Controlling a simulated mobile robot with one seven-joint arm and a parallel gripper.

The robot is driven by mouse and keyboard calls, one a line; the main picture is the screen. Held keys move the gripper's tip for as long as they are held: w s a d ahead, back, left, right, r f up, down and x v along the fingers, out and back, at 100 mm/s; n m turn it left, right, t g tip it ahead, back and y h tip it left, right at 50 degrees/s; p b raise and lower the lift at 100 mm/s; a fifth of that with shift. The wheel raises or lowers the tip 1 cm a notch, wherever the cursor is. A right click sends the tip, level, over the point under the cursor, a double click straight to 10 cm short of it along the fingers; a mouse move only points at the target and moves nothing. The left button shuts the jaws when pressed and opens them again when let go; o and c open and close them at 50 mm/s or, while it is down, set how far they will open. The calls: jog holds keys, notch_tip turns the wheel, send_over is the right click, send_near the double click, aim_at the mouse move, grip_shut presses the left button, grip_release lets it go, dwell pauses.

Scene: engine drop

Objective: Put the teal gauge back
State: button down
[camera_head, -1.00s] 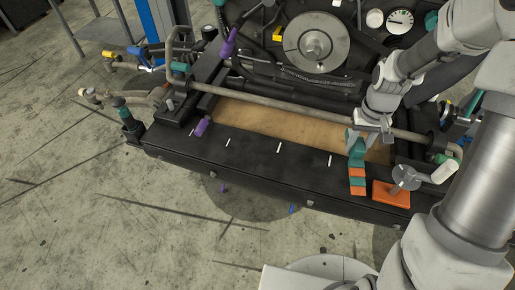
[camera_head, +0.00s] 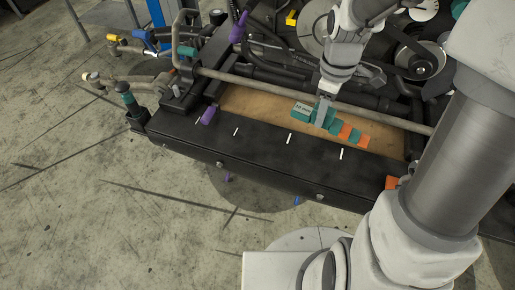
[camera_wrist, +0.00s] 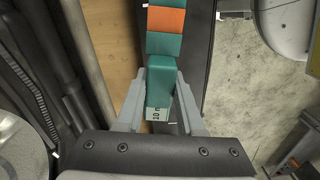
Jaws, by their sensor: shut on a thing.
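The black front ledge (camera_head: 262,150) carries several short white marks. A grey bar (camera_head: 262,90) runs behind the gripper. Purple-capped parts (camera_head: 209,115) stand at the left.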

jog(key=shift+a+r+n, duration=0.15)
jog(key=shift+a+n, duration=0.15)
jog(key=shift+n, duration=0.1)
send_over(269, 151)
notch_tip(269, 151, down, 7)
jog(key=shift+f, duration=0.1)
jog(key=shift+f+p, duration=0.3)
jog(key=shift+f, duration=1.4)
jog(key=shift+f, duration=0.1)
jog(key=shift+f, duration=0.15)
jog(key=c, duration=0.5)
grip_release()
